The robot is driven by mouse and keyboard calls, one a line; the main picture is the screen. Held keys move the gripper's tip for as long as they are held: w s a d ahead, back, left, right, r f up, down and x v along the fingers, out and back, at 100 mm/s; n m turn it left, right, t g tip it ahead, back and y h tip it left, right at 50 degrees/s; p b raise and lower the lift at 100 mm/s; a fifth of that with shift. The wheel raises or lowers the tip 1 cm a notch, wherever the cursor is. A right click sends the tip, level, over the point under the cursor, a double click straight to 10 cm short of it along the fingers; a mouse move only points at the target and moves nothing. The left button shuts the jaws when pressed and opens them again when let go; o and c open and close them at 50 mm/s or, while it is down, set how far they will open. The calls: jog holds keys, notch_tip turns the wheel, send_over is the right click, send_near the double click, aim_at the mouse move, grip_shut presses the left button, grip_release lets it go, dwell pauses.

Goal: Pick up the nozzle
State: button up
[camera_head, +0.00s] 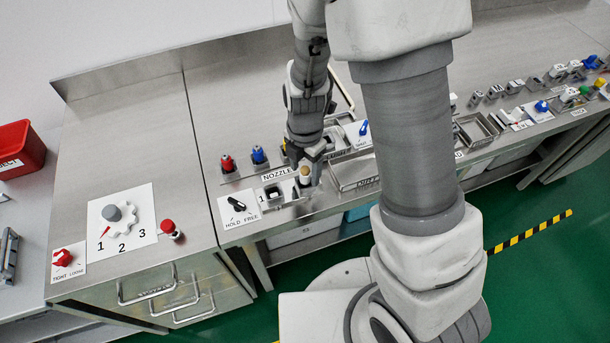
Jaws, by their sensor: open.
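Several nozzles stand in a row behind a label reading NOZZLE (277,175): a red one (228,163) and a blue one (259,155), with a yellowish one (284,148) partly hidden by my arm. A small tan-topped cylinder (304,174) stands upright in front of the label, beside the grey station marked 1 (273,193). My gripper (307,160) is open and points down right at this cylinder. I cannot tell whether its fingers are around the cylinder or just behind it.
A HOLD/FREE switch plate (238,208) lies left of the station. A numbered dial plate (122,218) and a red button (169,228) are further left. A metal tray (354,173) is close on the right. My arm hides part of the bench. The bench behind the nozzles is clear.

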jog(key=shift+f, duration=1)
grip_shut()
